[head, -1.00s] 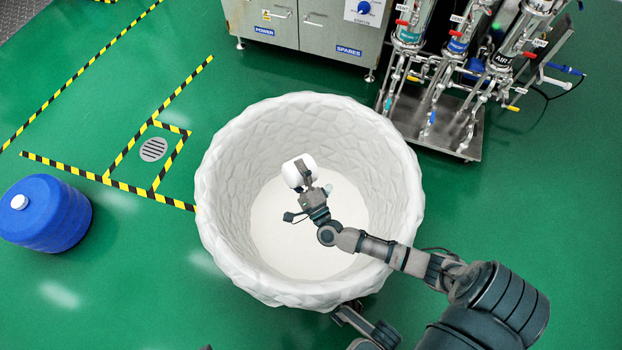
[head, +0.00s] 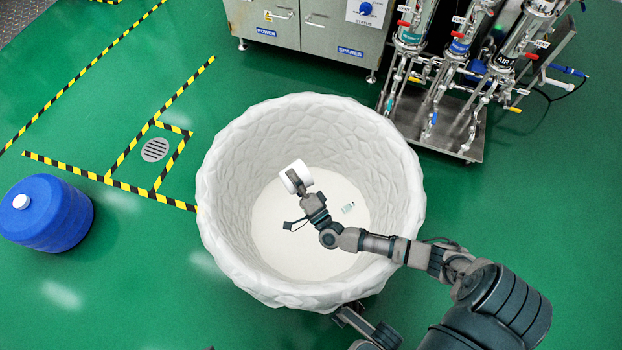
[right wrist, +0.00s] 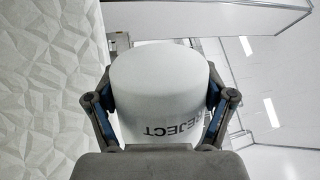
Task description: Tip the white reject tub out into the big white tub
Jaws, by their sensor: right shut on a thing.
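The white reject tub (head: 303,169) is in my right gripper (head: 298,180), above the inside of the big white tub (head: 228,200). In the right wrist view the reject tub (right wrist: 158,80) sits between both fingers, its REJECT label upside down in the picture. In the head view it lies tipped on its side; its inside is hidden. A small pale, greenish item (head: 348,208) shows on the big tub's floor, right of the gripper. My left gripper is not in view.
A blue drum (head: 50,215) stands on the green floor at left. Steel cabinets (head: 310,25) and a rack of valved columns (head: 465,70) stand behind the big tub. Yellow-black tape and a drain (head: 154,150) mark the floor at left.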

